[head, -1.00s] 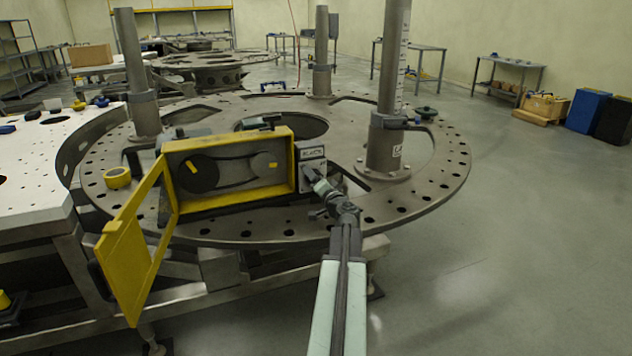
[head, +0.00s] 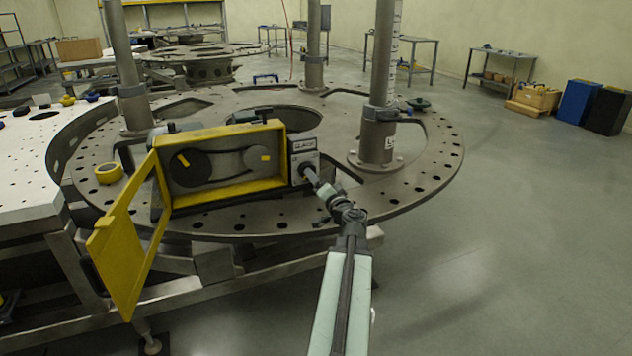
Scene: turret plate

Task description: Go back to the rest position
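My arm reaches forward from the bottom of the head view. My gripper (head: 310,175) is at its far end, right in front of the small grey labelled box (head: 303,153) on the right end of the yellow-framed housing (head: 223,197). The fingertips are small and dark against that box. I cannot tell whether they touch it or whether they are open or shut. The housing's yellow door (head: 119,262) hangs open at the left, showing a belt (head: 227,165) around two pulleys inside.
The housing sits on the big round turret plate (head: 413,192) with its holes and upright posts (head: 378,100). A yellow tape roll (head: 109,173) lies on the plate at left. A white perforated table (head: 25,185) adjoins it. The floor (head: 500,250) at right is clear.

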